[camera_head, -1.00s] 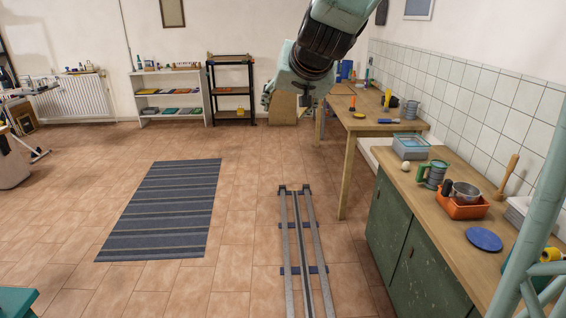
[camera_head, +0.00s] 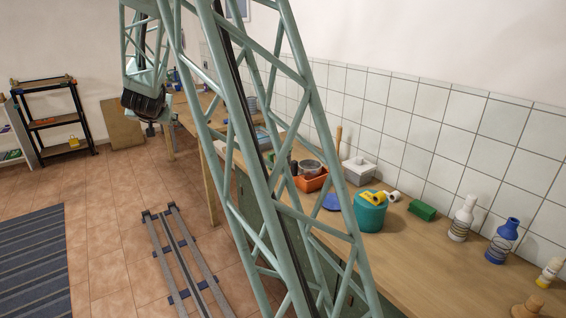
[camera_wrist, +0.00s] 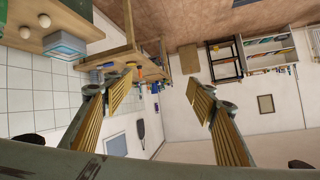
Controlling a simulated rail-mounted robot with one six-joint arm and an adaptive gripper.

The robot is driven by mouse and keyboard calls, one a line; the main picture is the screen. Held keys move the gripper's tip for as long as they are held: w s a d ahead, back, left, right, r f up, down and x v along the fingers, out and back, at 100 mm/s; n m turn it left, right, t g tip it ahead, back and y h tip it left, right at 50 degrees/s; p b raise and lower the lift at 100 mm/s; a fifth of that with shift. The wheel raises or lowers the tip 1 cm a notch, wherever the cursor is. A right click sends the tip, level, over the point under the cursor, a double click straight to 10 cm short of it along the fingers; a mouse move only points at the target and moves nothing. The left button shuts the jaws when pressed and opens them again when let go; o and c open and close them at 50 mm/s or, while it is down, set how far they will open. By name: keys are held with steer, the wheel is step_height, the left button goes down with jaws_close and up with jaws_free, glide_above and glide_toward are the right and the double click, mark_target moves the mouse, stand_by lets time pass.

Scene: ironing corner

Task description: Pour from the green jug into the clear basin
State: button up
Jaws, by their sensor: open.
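The clear basin (camera_wrist: 64,46), a light blue box shape, stands on the wooden counter in the upper left of the wrist view, which shows the room upside down. In the head view my own arm's lattice crosses in front of the basin and the green jug, so both are mostly hidden there. I cannot clearly pick out the jug in the wrist view. My gripper (camera_wrist: 158,90) is open and empty, its two ribbed yellow fingers wide apart. It is in the air, away from both things.
An orange bin (camera_head: 313,183) holding a metal pot, a teal bucket (camera_head: 370,212) with yellow things, a green block (camera_head: 422,210), a white bottle (camera_head: 463,218) and a blue bottle (camera_head: 502,241) are on the counter. The floor by the striped rug (camera_head: 35,262) is open.

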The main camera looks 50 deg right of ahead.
steer(key=d+f+m+g+h, duration=0.25)
steer(key=d+f, duration=0.45)
steer(key=d, duration=0.5)
steer(key=d+f+m+g+h, duration=0.15)
steer(key=d+f+h, duration=0.25)
steer(key=d+f, duration=0.6)
steer(key=s+d+f+m+g+h, duration=0.1)
steer(key=s+d+f+g, duration=0.1)
steer(key=s+d+f, duration=0.3)
steer(key=s+d+f+m+g+h, duration=0.2)
steer(key=s+d+f+g, duration=0.1)
steer(key=s+d+f, duration=0.2)
steer(key=s+d+f+m+g+h+p, duration=0.1)
steer(key=s+d+f+m+g, duration=0.1)
steer(key=s+d+f, duration=0.3)
steer(key=shift+s+d+f+g+h, duration=0.2)
steer(key=shift+d+g, duration=0.1)
steer(key=shift+d, duration=0.3)
steer(key=shift+s+d+f+g+h, duration=0.1)
steer(key=shift+d+f+g+h, duration=0.15)
steer(key=shift+d, duration=0.35)
steer(key=shift+s+d+f+g, duration=0.1)
steer(key=shift+s+f+g, duration=0.15)
steer(key=shift+s, duration=0.15)
steer(key=shift+s+d+b, duration=0.2)
steer(key=shift+d+b, duration=0.15)
steer(key=shift+d, duration=1.8)
steer(key=shift+s+d+b, duration=0.15)
steer(key=shift+d+b, duration=0.2)
steer(key=shift+d, duration=1.8)
